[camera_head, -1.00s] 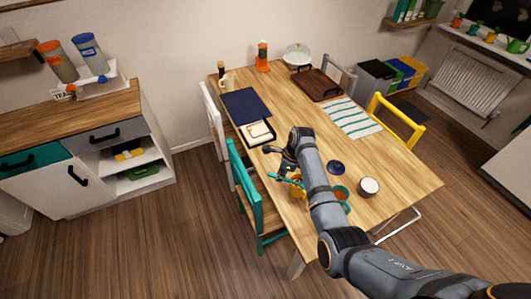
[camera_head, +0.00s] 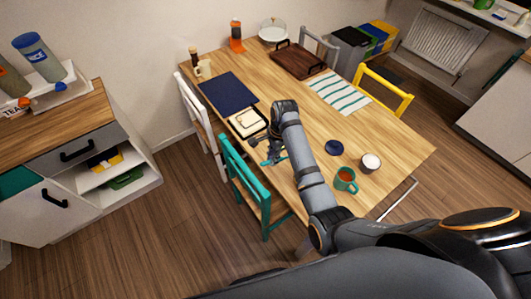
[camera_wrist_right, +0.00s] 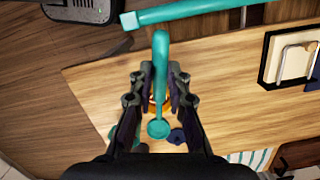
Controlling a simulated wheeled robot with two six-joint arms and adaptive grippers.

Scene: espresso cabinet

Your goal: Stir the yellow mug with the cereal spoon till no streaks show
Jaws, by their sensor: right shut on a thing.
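My right gripper (camera_head: 268,150) is over the table's near left edge, by the teal chair. In the right wrist view its two fingers (camera_wrist_right: 158,92) are closed on a teal spoon (camera_wrist_right: 158,129), whose handle passes between them. A small patch of the yellow mug (camera_wrist_right: 153,105) shows behind the spoon between the fingers. In the head view my right arm hides the yellow mug, so its contents cannot be seen. I cannot tell whether the spoon touches the mug. My left gripper is not in view.
A teal mug (camera_head: 345,181), a white mug with dark contents (camera_head: 371,162) and a dark blue disc (camera_head: 334,147) stand right of my arm. A framed board (camera_head: 247,122) and navy mat (camera_head: 228,92) lie beyond the gripper. A teal chair (camera_head: 245,182) stands at the left edge.

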